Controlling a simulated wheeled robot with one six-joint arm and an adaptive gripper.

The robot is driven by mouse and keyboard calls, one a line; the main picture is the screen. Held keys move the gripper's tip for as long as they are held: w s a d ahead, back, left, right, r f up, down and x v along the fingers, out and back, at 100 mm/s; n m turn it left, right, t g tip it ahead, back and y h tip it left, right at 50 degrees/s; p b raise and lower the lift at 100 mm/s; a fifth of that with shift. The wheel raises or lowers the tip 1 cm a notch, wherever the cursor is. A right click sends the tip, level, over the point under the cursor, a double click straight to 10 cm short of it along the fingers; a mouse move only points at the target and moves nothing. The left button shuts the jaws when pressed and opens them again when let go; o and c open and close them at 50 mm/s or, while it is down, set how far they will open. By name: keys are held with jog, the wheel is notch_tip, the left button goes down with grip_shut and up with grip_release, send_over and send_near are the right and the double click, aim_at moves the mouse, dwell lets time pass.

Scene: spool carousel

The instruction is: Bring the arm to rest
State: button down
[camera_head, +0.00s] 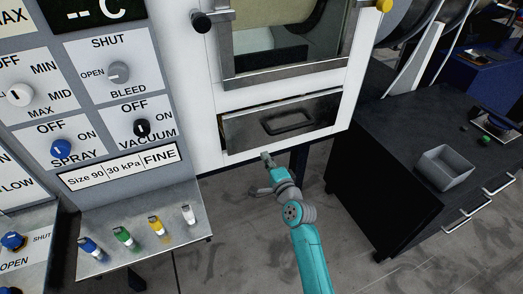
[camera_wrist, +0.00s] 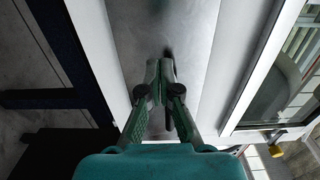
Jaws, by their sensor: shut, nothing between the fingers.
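My gripper (camera_head: 266,157) is at the end of my teal arm, just below the lower edge of a metal drawer front in the white cabinet. In the wrist view my gripper (camera_wrist: 166,66) is shut, with its fingertips together and nothing between them. The fingers point toward a grey metal surface. I cannot tell whether they touch it. The drawer (camera_head: 283,127) has a recessed dark handle and looks shut or nearly so.
A control panel (camera_head: 75,90) with knobs stands at the left, above a ledge (camera_head: 142,232) with several coloured switches. A dark cabinet (camera_head: 400,135) at the right carries a grey open box (camera_head: 446,168). The grey floor between is clear around my arm.

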jog(key=shift+v, duration=1.35)
jog(key=s+d+f+n+h, duration=0.1)
jog(key=s+d+f+n, duration=0.2)
jog(key=s, duration=0.7)
jog(key=s+d+f+n+g+h, duration=0.1)
jog(key=s+d+f+h, duration=0.1)
jog(key=s+f, duration=0.5)
jog(key=s+d+f+n+h, duration=0.1)
jog(key=s+d, duration=0.2)
jog(key=s, duration=0.9)
jog(key=s+d+r+n, duration=0.1)
jog(key=s+r+n, duration=0.3)
jog(key=s, duration=0.9)
jog(key=s+d+r+n+g+h, duration=0.1)
jog(key=s+r+n, duration=0.4)
jog(key=s, duration=0.8)
notch_tip(320, 180, up, 2)
jog(key=shift+s+d+r+h, duration=0.1)
jog(key=shift+s+d+h, duration=0.25)
jog(key=shift+d, duration=0.1)
